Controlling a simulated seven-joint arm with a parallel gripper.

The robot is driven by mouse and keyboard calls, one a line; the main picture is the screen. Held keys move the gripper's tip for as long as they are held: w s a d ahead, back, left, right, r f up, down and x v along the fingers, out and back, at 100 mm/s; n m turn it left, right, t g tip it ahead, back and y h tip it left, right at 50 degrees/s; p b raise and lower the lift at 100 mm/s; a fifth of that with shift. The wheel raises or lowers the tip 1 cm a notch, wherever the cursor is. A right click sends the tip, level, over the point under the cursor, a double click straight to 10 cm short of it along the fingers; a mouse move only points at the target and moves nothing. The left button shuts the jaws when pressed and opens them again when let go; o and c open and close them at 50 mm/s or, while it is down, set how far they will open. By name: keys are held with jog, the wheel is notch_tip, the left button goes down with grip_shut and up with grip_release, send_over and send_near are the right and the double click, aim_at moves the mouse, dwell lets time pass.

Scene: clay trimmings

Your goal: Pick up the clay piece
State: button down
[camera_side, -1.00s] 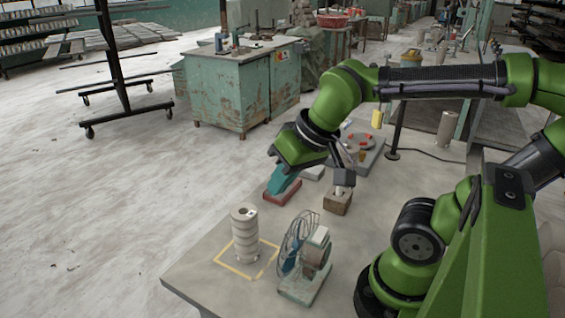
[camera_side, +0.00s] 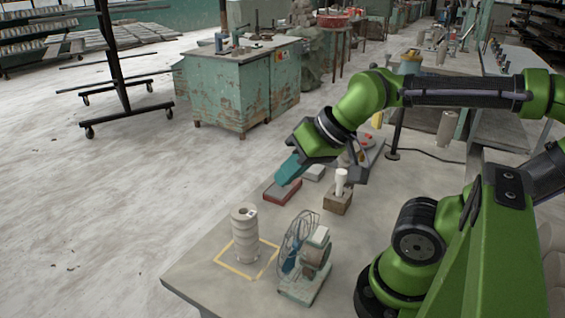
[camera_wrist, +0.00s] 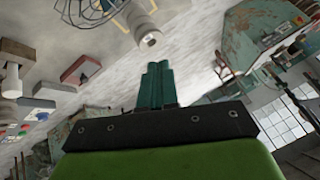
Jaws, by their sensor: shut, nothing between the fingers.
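My gripper (camera_side: 281,181) has teal fingers, tilted down to the left just above a flat reddish block (camera_side: 282,192) on the table. The fingers are shut together with nothing between them, and they show closed in the wrist view too (camera_wrist: 155,72). The reddish block also shows in the wrist view (camera_wrist: 80,70), apart from the fingers. A small pale grey block (camera_side: 314,173) lies behind it. I cannot tell which of these, if any, is the clay piece.
A brown block (camera_side: 337,206) with a white upright cylinder (camera_side: 340,180) stands right of the reddish block. A small fan (camera_side: 306,258) and a ribbed grey cylinder (camera_side: 244,238) inside a yellow outline (camera_side: 235,270) are nearer. The table's left edge lies close to the reddish block.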

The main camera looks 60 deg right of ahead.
jog(key=shift+c, duration=0.7)
grip_release()
jog(key=n+g+h, duration=0.2)
jog(key=n+g, duration=0.3)
jog(key=g, duration=0.2)
send_over(245, 226)
jog(key=w+d, duration=0.2)
jog(key=d, duration=0.1)
jog(key=f, duration=1.8)
jog(key=shift+a+f, duration=0.15)
jog(key=shift+a, duration=0.2)
